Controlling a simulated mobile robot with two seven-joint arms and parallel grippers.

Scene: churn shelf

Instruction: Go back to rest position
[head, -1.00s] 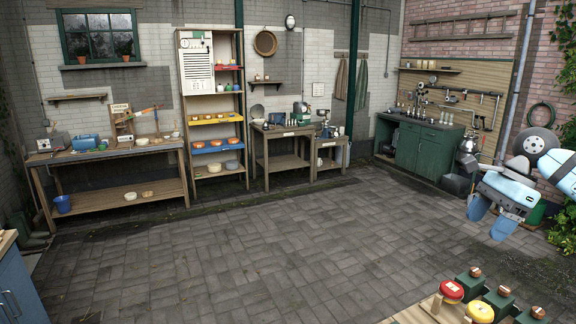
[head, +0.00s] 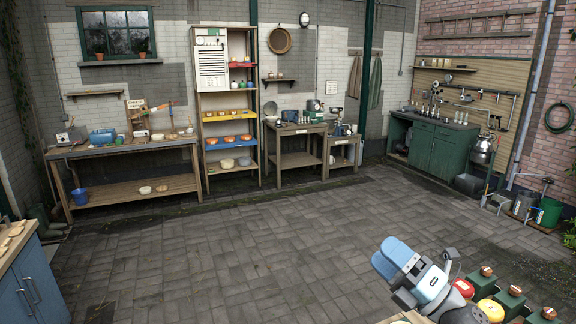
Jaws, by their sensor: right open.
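My right gripper (head: 392,258) is at the lower right of the head view, with two pale blue fingers pointing up and left. It is open, with nothing seen between its fingers. It appears in front of a wooden bench (head: 408,317) at the bottom edge and hides part of it. My left gripper is not in view.
On the bench, a red round piece (head: 463,288), a yellow one (head: 490,308) and several green blocks (head: 511,298) with brown knobs appear close to my right arm. A tall shelf (head: 197,125), worktables and a green sink cabinet (head: 435,149) line the walls. A blue cabinet (head: 36,283) stands lower left. The paved floor (head: 230,235) is clear.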

